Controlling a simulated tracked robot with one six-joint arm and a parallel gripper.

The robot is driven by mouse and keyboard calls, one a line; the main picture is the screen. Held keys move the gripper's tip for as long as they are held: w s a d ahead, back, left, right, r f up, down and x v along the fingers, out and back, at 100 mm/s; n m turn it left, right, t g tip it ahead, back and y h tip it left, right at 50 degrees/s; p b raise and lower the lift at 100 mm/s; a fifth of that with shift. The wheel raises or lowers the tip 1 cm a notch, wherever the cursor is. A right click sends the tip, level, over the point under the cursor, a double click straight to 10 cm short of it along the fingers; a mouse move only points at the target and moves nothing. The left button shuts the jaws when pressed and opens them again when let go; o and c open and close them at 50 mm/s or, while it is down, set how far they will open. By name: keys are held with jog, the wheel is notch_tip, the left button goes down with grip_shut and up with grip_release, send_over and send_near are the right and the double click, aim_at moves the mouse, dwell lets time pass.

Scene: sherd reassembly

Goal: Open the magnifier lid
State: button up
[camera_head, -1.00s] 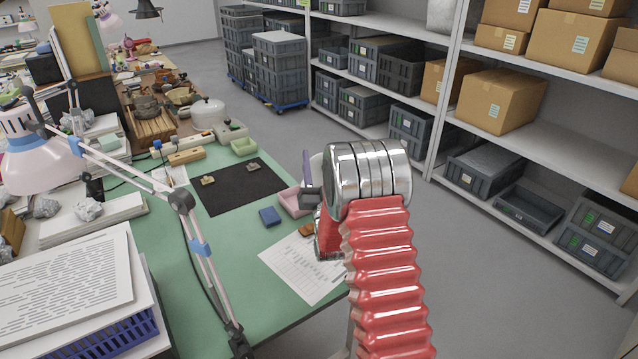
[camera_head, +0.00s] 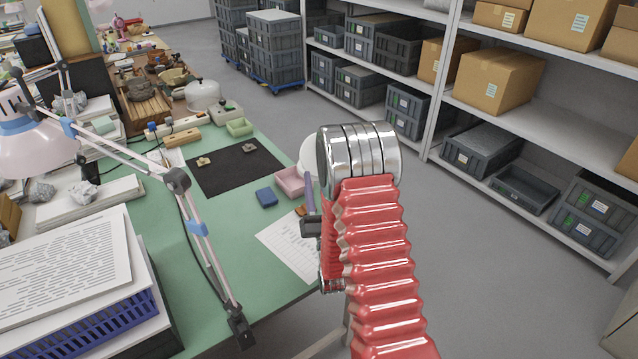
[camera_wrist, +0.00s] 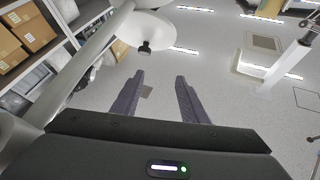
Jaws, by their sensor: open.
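A white round disc with a short black knob (camera_wrist: 145,46) at its edge shows in the wrist view; I take it for the magnifier head (camera_wrist: 150,24) with its lid, but cannot tell lid from head. A thick pale arm runs up to it from the left. My gripper (camera_wrist: 157,80) is open and empty, its two dark fingers apart, with the disc beyond and above the fingertips in the picture. In the head view a white rounded edge (camera_head: 307,153) shows beside my red arm, mostly hidden by it. One purple-grey finger of my gripper (camera_head: 309,199) shows there.
The green table (camera_head: 230,290) holds a dark mat (camera_head: 233,172) with small sherds, a pink tray (camera_head: 290,182), a blue block (camera_head: 266,197) and a paper sheet (camera_head: 285,245). A jointed lamp arm (camera_head: 197,228) stands at left. Shelves are at right, with free floor before them.

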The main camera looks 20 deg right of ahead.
jog(key=shift+c, duration=0.4)
jog(key=shift+c, duration=0.6)
jog(key=shift+w+a+r, duration=0.1)
jog(key=shift+w+r, duration=0.25)
jog(key=c, duration=0.3)
jog(key=w+r+g, duration=0.1)
jog(key=w+a+r+g+y, duration=0.1)
jog(key=r, duration=0.1)
jog(key=shift+w+a+r+n, duration=0.1)
jog(key=shift+w+a+n, duration=0.1)
jog(key=shift+w+n, duration=0.2)
grip_shut()
jog(key=s+a+r+n+g+y, duration=0.2)
jog(key=s+a+r+g+y, duration=0.15)
jog(key=a+r+g, duration=0.25)
jog(key=s+a+n+g, duration=0.1)
jog(key=s+a+g, duration=0.2)
jog(key=s, duration=1.3)
jog(key=s+a+n+g+y, duration=0.1)
jog(key=s+a+g, duration=0.3)
jog(key=s, duration=1.2)
jog(key=shift+r+n+g, duration=0.2)
jog(key=shift+n+g, duration=0.1)
jog(key=shift+g, duration=0.8)
